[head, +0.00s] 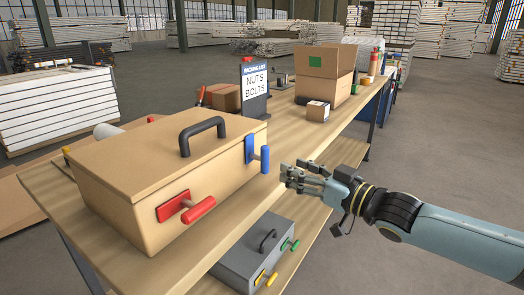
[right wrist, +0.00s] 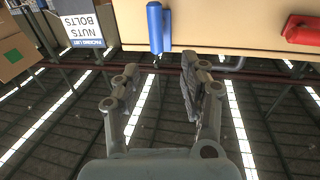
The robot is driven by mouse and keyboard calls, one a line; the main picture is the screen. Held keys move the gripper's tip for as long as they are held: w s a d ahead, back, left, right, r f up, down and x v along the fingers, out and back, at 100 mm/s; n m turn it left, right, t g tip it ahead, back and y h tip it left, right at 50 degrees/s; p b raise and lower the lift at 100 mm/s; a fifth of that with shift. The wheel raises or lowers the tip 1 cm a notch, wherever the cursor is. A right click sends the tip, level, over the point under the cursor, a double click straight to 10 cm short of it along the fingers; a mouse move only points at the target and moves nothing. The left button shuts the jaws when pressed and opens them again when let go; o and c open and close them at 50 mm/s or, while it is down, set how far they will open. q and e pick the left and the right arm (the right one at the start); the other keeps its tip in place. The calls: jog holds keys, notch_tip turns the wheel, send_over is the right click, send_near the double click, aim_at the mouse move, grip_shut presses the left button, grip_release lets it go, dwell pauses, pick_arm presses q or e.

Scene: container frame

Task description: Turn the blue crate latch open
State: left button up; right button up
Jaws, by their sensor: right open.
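The tan crate (head: 150,175) with a dark top handle stands on the wooden table. Its blue latch (head: 265,159) is at the right end of the crate's front, with a blue plate behind the handle, which hangs roughly upright. The blue latch handle also shows in the right wrist view (right wrist: 156,28), at the top, beyond the fingertips. My right gripper (head: 288,173) is open and empty, just right of the blue latch and apart from it. In the right wrist view its two fingers (right wrist: 159,75) are spread. My left gripper is not in view.
A red latch (head: 190,207) sits on the same crate front. A grey box (head: 245,260) with yellow and green latches is on the lower shelf. A packing list sign (head: 254,85) and cardboard boxes (head: 325,75) stand farther back. The space around my right gripper looks clear.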

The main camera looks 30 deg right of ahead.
aim_at(268, 154)
jog(key=w, duration=0.3)
jog(key=w+a+p, duration=0.1)
jog(key=w, duration=0.5)
jog(key=shift+w+a+p, duration=0.15)
jog(key=shift+p, duration=0.15)
jog(key=shift+w+a, duration=0.1)
jog(key=shift+w, duration=0.5)
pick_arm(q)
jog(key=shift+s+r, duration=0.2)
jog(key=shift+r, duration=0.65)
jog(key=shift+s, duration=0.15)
pick_arm(e)
grip_shut()
